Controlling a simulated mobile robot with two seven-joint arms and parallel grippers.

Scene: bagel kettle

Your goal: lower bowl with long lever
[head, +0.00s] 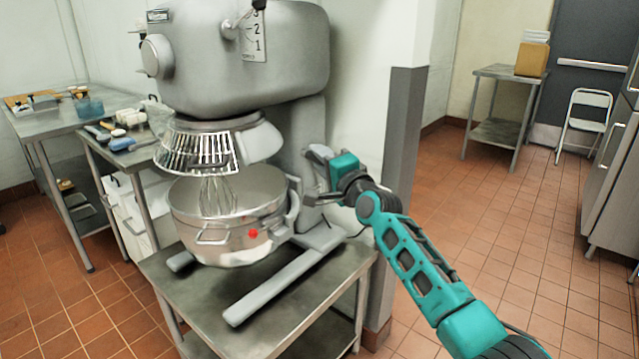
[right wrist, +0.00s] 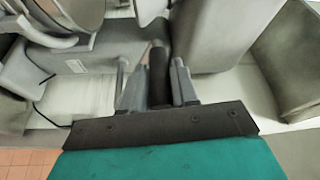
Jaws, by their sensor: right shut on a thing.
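The steel mixing bowl (head: 218,245) hangs on the grey stand mixer (head: 250,55), with its rim below the wire guard (head: 195,150). The whisk (head: 217,195) reaches down into the bowl. My right gripper (head: 314,180) is at the right side of the mixer's column, right of the bowl. In the right wrist view, its fingers (right wrist: 158,88) are shut on the dark grip of the long lever (right wrist: 158,62). In the head view the lever is mostly hidden by the gripper. My left gripper is not in view.
The mixer stands on a steel table (head: 205,310). A grey wall corner (head: 400,150) rises close behind my right forearm. Side tables with small items (head: 75,115) are at the left. Open tiled floor (head: 510,240) lies at the right.

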